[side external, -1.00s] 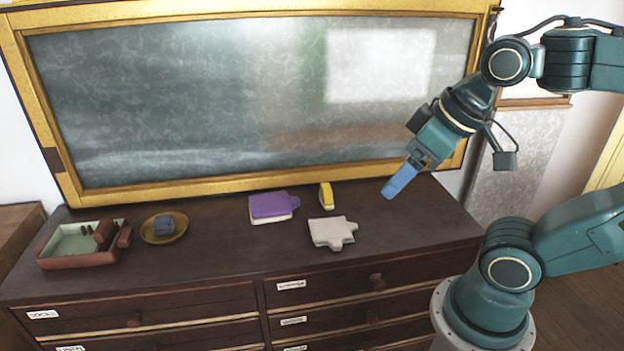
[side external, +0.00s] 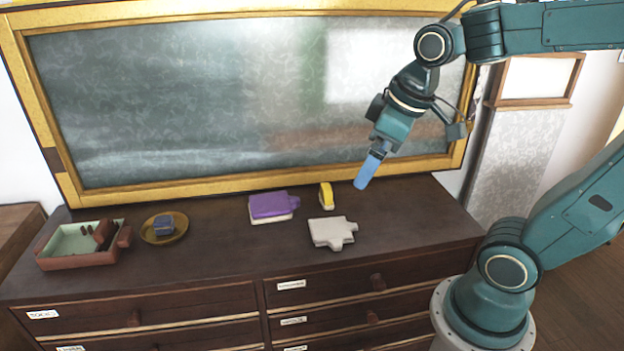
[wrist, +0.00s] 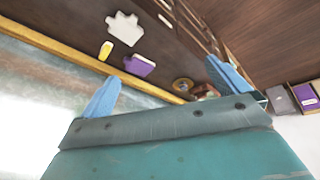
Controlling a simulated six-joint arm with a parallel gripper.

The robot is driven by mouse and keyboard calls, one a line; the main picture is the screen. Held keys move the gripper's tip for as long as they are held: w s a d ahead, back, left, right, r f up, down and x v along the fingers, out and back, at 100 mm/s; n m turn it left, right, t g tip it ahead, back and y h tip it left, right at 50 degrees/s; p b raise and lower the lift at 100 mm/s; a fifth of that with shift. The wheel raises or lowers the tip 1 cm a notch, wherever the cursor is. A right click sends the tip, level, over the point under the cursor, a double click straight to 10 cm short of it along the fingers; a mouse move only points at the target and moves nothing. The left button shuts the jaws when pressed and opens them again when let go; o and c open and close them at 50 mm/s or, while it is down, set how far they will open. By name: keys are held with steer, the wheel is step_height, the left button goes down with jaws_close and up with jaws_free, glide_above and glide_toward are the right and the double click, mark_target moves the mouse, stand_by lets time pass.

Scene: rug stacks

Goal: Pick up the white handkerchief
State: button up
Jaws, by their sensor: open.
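The white handkerchief (side external: 332,232) lies folded flat on the dark dresser top, with a small tab sticking out toward the right. In the wrist view the white handkerchief (wrist: 125,28) shows at the upper left, beyond the fingers. My gripper (side external: 362,184) hangs in the air above and to the right of it, blue fingers tilted down and left. In the wrist view my gripper (wrist: 160,85) has its two blue fingers wide apart with nothing between them. It is not touching the handkerchief.
A purple cloth on a white one (side external: 272,206) lies left of the handkerchief. A yellow-topped block (side external: 326,196) stands behind it. A brown dish (side external: 150,238) holding a blue item and a reddish tray (side external: 48,257) sit at the left. A framed chalkboard (side external: 200,110) stands behind.

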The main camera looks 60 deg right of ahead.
steer(key=w+d+f+n+g, duration=0.2)
steer(key=w+d+f+n, duration=0.1)
steer(key=w+d+f, duration=0.6)
steer(key=w+d+f+n+g, duration=0.2)
steer(key=w+d+f, duration=0.3)
steer(key=d+f, duration=0.4)
step_height(320, 180, down, 3)
steer(key=shift+d+r+n+y, duration=0.1)
steer(key=shift+d+n+y, duration=0.15)
steer(key=shift+n, duration=0.55)
steer(key=shift+a, duration=0.1)
glide_above(344, 226)
steer(key=shift+f, duration=4.3)
steer(key=shift+f, duration=0.15)
steer(key=shift+f, duration=2.45)
